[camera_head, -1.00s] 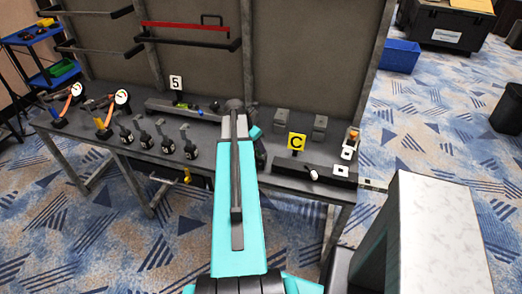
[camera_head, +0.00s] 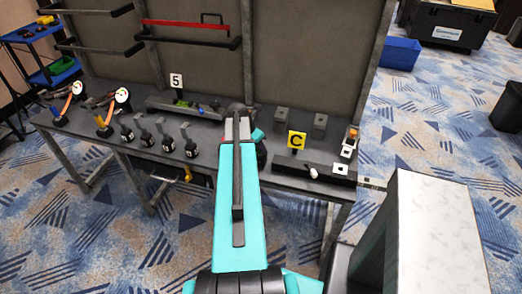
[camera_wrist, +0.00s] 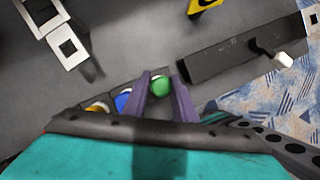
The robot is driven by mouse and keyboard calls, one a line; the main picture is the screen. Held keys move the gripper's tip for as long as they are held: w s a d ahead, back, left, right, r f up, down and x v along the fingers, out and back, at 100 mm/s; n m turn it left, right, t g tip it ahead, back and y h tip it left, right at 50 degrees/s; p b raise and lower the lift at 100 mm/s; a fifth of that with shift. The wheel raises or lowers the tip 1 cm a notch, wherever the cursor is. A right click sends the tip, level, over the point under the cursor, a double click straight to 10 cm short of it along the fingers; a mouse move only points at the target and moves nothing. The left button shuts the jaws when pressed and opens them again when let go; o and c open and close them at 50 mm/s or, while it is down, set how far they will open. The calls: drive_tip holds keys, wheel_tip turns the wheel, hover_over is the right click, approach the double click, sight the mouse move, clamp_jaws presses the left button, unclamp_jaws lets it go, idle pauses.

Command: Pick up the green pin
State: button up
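The green pin (camera_wrist: 160,86) shows as a round green top in the wrist view. My gripper (camera_wrist: 162,76) has two purple fingers, spread apart, one on each side of the green pin in the picture. A gap shows between the fingers; I cannot tell whether either touches the pin or how far down they reach. A blue pin (camera_wrist: 123,102) and a yellow-and-white pin (camera_wrist: 97,107) stand in a row to its left. In the head view my turquoise arm covers this part of the bench, and I cannot make out the pins there.
The grey bench (camera_head: 210,150) holds a yellow C sign (camera_head: 297,141), two grey boxes (camera_head: 282,114), a black block with a white knob (camera_head: 333,174), and several black-handled tools and gauges at left. A bench back panel (camera_head: 310,60) rises behind. Carpet lies to the right.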

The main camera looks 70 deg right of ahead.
drive_tip(key=c, duration=0.3)
drive_tip(key=shift+r, duration=0.15)
drive_tip(key=shift+c, duration=0.2)
drive_tip(key=shift+r+b, duration=1.4)
drive_tip(key=shift+r, duration=3.45)
drive_tip(key=shift+p, duration=0.35)
